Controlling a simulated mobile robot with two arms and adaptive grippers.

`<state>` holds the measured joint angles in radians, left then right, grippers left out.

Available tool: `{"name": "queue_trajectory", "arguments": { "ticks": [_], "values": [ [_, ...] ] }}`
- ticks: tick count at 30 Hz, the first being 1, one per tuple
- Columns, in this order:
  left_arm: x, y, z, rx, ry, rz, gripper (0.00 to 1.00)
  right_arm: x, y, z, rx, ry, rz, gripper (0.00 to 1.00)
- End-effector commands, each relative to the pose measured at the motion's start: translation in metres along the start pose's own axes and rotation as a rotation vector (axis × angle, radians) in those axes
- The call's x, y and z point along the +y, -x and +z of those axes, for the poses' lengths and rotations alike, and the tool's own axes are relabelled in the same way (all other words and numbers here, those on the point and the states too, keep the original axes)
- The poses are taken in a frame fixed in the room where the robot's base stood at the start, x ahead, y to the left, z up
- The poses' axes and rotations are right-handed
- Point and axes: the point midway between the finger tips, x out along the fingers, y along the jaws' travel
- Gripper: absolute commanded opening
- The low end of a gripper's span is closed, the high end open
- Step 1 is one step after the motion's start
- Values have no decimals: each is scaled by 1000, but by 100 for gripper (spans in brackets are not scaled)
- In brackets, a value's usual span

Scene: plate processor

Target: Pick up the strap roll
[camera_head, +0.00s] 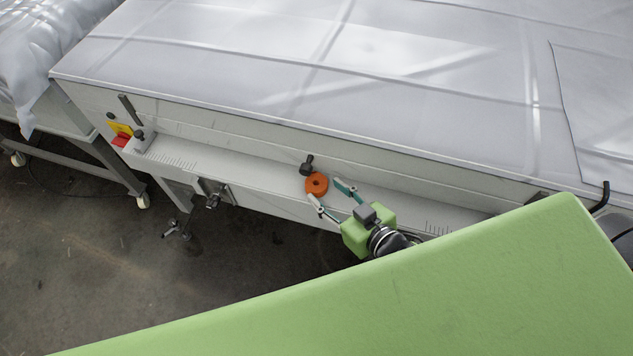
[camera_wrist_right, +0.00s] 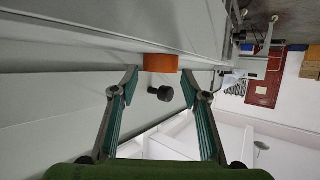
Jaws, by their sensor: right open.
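The strap roll (camera_head: 316,183) is a small orange ring with a dark centre hole, on the narrow ledge along the front of the large machine. In the right wrist view the roll (camera_wrist_right: 161,63) shows as an orange block ahead, roughly midway between the fingers. My right gripper (camera_head: 330,194) is open, its two fingers pointing at the roll; the wrist view shows the spread fingers (camera_wrist_right: 160,83) with nothing held. I cannot tell whether the fingertips have passed the roll's near edge. My left gripper is not in view.
A black knob (camera_head: 307,166) sticks out right behind the roll. The machine's ledge (camera_head: 230,165) is clear to the left, up to a red and yellow switch (camera_head: 121,134). A large sheet-covered top (camera_head: 300,60) rises behind the ledge.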

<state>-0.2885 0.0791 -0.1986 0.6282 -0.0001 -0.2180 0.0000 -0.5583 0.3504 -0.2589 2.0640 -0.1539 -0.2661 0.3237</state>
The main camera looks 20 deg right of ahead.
Motion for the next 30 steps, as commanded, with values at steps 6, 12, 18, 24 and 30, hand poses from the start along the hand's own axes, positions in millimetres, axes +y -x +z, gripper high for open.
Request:
{"name": "queue_trajectory", "arguments": {
  "ticks": [6,12,18,24,30],
  "values": [
    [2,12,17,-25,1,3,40,-1,-29,-4,2,0,0,42],
    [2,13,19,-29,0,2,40,-2,-38,-2,0,0,-1,42],
    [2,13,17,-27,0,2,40,-1,-37,-2,0,-1,-1,34],
    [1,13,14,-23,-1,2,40,-1,-37,-2,1,-1,-1,15],
    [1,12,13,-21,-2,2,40,-1,-37,-3,2,-1,-1,15]
  ]
}}
